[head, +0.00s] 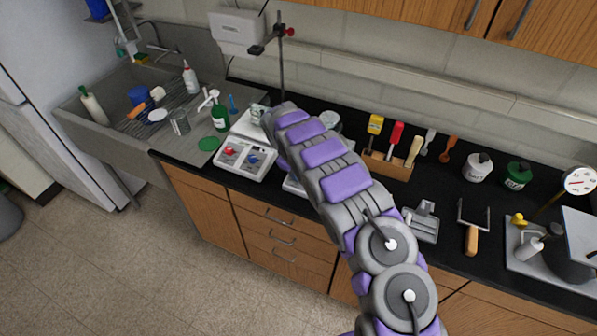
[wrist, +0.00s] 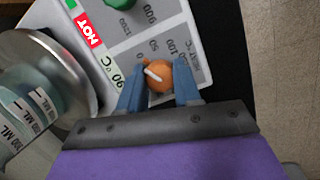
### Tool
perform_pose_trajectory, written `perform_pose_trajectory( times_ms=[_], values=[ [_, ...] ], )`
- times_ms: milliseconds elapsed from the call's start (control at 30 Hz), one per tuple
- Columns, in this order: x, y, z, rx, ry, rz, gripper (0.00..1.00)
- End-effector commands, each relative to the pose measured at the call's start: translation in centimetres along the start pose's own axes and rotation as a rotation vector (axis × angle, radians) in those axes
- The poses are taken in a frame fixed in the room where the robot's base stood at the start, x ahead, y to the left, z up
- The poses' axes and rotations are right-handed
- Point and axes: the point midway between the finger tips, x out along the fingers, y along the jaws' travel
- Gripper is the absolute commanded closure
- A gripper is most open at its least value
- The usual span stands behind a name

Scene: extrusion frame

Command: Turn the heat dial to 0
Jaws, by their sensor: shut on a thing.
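In the wrist view, the orange heat dial (wrist: 159,76) sits on a white and grey hotplate panel (wrist: 185,22) with "HEAT °C" printed beside it. Its white pointer mark points to the picture's upper left; I cannot tell which number it meets. My gripper (wrist: 159,84) has its two blue fingers shut on the dial, one on each side. A green dial (wrist: 122,3) is at the top of the panel. In the head view, my arm hides the gripper and most of this hotplate (head: 293,184).
A glass vessel (wrist: 40,85) with a volume scale stands close left in the wrist view. A second hotplate (head: 246,160) with red and blue dials is left of my arm. A stand rod (head: 281,75) rises behind. A tool rack (head: 388,165) stands right.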

Motion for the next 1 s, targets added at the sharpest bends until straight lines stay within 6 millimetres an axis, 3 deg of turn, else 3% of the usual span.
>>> perform_pose_trajectory(
  times_ms=[300,633,767,1000],
  values=[
    [-0.2,0.1,-0.1,0.0,0.004,0.003,0.42],
    [-0.7,0.2,0.1,0.001,0.005,0.002,0.42],
    [-2.5,0.2,0.0,0.002,0.007,0.005,0.42],
    [-7.7,0.1,-0.3,0.001,0.008,0.006,0.42]
  ],
)
